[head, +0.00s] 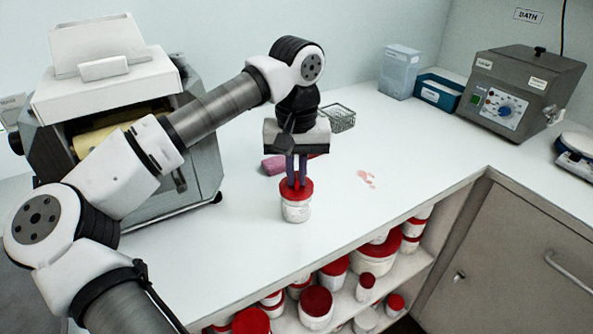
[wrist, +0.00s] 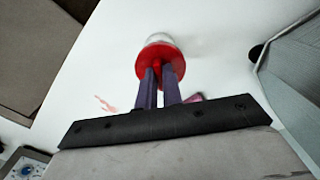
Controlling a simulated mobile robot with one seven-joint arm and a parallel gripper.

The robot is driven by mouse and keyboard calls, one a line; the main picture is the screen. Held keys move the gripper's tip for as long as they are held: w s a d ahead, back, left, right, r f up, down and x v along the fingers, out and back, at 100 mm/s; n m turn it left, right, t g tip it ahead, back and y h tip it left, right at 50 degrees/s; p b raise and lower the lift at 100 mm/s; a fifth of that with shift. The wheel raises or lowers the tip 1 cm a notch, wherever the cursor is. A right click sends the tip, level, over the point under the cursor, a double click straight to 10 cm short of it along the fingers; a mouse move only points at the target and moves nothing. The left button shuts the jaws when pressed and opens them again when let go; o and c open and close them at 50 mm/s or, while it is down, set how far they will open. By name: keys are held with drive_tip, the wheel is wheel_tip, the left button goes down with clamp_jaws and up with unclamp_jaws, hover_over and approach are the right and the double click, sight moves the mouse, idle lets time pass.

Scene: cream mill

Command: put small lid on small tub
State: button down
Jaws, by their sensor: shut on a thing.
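A small white tub (head: 296,211) stands upright on the white worktop, near its front edge. A small red lid (head: 296,192) is on or just above the top of the tub; I cannot tell whether it is fully seated. My gripper (head: 296,184) points down over the tub with its two purple fingers shut on the lid's upper part. In the wrist view, the fingers (wrist: 159,75) meet the red lid (wrist: 152,61), and the white tub (wrist: 158,39) shows beyond it. The exact grip point is hidden by the fingers.
A pink object (head: 273,165) lies behind the gripper, with a wire basket (head: 340,117) farther back. A pink smear (head: 367,178) marks the clear worktop to the right. Several red-lidded tubs fill the shelf (head: 407,269) below. A large machine (head: 170,150) stands at left.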

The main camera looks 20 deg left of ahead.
drive_tip(key=shift+f, duration=0.15)
drive_tip(key=c, duration=1)
unclamp_jaws()
drive_tip(key=shift+r+p, duration=1.5)
drive_tip(key=shift+r, duration=0.8)
drive_tip(key=shift+c, duration=0.4)
clamp_jaws()
